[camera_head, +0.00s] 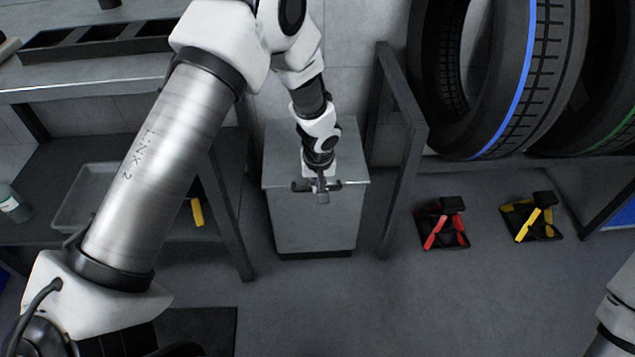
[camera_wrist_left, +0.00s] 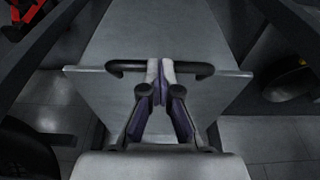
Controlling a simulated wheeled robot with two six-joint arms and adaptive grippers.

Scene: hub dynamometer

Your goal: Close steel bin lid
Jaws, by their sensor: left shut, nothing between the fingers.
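The steel bin (camera_head: 312,222) is a grey box standing on the floor between the workbench and the tyre rack. Its lid (camera_head: 283,150) lies about flat over the top, and I see no open mouth. Whether a thin gap remains under it, I cannot tell. In the left wrist view the lid (camera_wrist_left: 160,35) has a dark bar handle (camera_wrist_left: 196,69) along its front edge. My left gripper (camera_head: 322,197) is at the middle of this handle, fingers together and empty. The fingertips (camera_wrist_left: 160,68) overlap the handle in the picture; contact is unclear. My right gripper is out of view.
A dark post frame (camera_head: 400,130) stands close to the bin's right, with tyres (camera_head: 500,75) beyond. The workbench (camera_head: 100,80) is at left. A red-and-black stand (camera_head: 443,224) and a yellow-and-black one (camera_head: 532,218) sit on the floor at right. Floor before the bin is clear.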

